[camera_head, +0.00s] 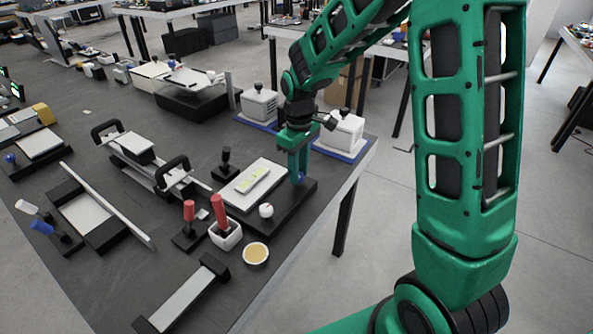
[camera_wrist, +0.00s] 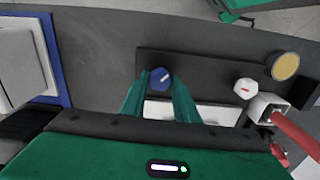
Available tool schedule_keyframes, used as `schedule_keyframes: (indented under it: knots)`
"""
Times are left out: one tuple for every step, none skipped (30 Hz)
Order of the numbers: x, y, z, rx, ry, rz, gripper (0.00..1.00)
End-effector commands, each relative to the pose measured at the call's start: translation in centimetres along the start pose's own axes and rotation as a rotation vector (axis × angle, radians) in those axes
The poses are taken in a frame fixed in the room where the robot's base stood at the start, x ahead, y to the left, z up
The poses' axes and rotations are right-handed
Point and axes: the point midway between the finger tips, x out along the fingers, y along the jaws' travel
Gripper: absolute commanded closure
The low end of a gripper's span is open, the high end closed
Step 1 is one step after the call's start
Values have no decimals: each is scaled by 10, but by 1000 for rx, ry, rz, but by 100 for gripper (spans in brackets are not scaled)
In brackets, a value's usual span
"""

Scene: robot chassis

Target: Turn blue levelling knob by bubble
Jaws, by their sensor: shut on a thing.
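The blue levelling knob (camera_head: 301,179) is at the far right corner of a black base (camera_head: 287,207). My green gripper (camera_head: 299,168) reaches down over it from above and is shut on it. In the wrist view the blue knob (camera_wrist: 160,79), with a pale line on its top, sits between my two fingertips (camera_wrist: 161,83). The yellow-green bubble vial (camera_head: 253,180) lies on a white plate (camera_head: 238,196) on the same base. The bubble's exact place is too small to tell. In the wrist view my gripper hides part of the plate.
A white knob (camera_head: 266,210) stands at the base's near corner. A red-handled tool in a white holder (camera_head: 226,236) and a round tan dish (camera_head: 256,254) stand nearby. White boxes on blue mats (camera_head: 345,153) stand behind my gripper. The table edge is close on the right.

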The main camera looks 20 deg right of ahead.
Motion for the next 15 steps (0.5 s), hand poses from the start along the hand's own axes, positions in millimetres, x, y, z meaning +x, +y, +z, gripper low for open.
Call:
schedule_keyframes:
  knots:
    - [-1, 1, -1, 43, 3, 2, 95]
    - [-1, 1, -1, 72, 3, 2, 95]
    - [-1, 1, -1, 109, 3, 2, 95]
    - [-1, 1, -1, 138, 4, 2, 95]
    - [-1, 1, -1, 166, 4, 2, 95]
    - [-1, 1, -1, 204, 4, 2, 95]
    - [-1, 1, -1, 232, 4, 2, 95]
    - [-1, 1, -1, 260, 4, 2, 95]
    - [-1, 1, -1, 295, 4, 2, 95]
    - [-1, 1, -1, 322, 4, 2, 95]
    - [-1, 1, -1, 349, 4, 2, 95]
    - [-1, 2, -1, 382, 4, 2, 95]
    - [-1, 2, -1, 406, 4, 2, 95]
    - [-1, 2, -1, 429, 4, 2, 95]
    - [-1, 2, -1, 458, 5, 2, 95]
